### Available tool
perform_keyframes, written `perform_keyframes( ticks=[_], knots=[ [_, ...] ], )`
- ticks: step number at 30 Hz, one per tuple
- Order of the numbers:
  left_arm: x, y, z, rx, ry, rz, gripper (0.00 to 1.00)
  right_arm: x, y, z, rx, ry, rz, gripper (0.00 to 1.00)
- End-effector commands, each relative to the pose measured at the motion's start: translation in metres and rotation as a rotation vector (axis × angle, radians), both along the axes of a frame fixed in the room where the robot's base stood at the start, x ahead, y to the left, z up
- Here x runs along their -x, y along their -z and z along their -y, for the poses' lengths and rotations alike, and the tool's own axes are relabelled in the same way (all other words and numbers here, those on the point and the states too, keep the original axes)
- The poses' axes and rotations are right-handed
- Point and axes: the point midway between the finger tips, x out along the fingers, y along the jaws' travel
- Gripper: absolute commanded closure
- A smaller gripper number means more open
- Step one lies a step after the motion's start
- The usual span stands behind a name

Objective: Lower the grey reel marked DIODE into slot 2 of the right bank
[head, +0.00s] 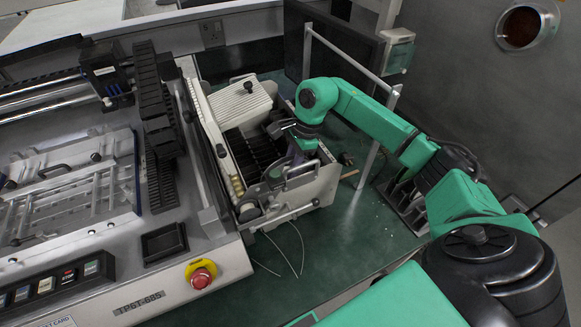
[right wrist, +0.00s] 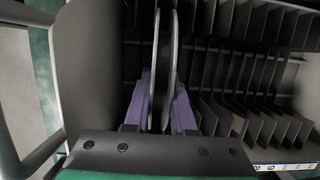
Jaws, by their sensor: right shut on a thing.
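My right gripper (right wrist: 160,110), with purple fingers, is shut on a grey reel (right wrist: 155,60). In the right wrist view the reel stands upright, edge-on, with its two thin flanges between the fingers. Its DIODE marking cannot be read. In the head view my right gripper (head: 294,158) is down at the right part of the slotted rack (head: 258,150), and the arm largely hides the reel. Dark divider plates (right wrist: 245,75) of the rack show to the right of the reel in the wrist view. I cannot tell which slot is under the reel. My left gripper is not in view.
A metal frame post (head: 372,150) stands to the right. The machine (head: 130,265) fills the left.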

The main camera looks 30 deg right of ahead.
Motion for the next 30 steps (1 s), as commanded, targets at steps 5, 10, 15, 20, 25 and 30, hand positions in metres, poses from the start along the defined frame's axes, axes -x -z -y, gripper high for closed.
perform_keyframes(
  ticks=[5, 10, 15, 20, 25, 30],
  knots=[
    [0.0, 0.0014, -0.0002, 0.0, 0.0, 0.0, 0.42, -0.0002, 0.0012, 0.0001, 0.0, 0.0, 0.001, 1.0],
    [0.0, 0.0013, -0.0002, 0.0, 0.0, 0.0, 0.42, -0.0003, 0.0011, 0.0001, 0.0, 0.0, 0.001, 0.42],
    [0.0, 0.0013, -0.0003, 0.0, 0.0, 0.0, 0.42, -0.0002, 0.0012, 0.0001, 0.0, 0.0, 0.001, 0.42],
    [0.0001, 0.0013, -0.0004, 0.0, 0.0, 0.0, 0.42, -0.0001, 0.0015, 0.0002, 0.0, 0.0, 0.001, 0.22],
    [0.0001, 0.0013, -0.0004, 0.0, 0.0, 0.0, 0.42, -0.0001, 0.0014, 0.0001, 0.0, 0.0, 0.001, 0.22],
    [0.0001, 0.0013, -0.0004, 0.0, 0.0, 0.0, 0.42, -0.0001, 0.0014, 0.0001, 0.0, 0.0, 0.001, 0.22]
  ],
)
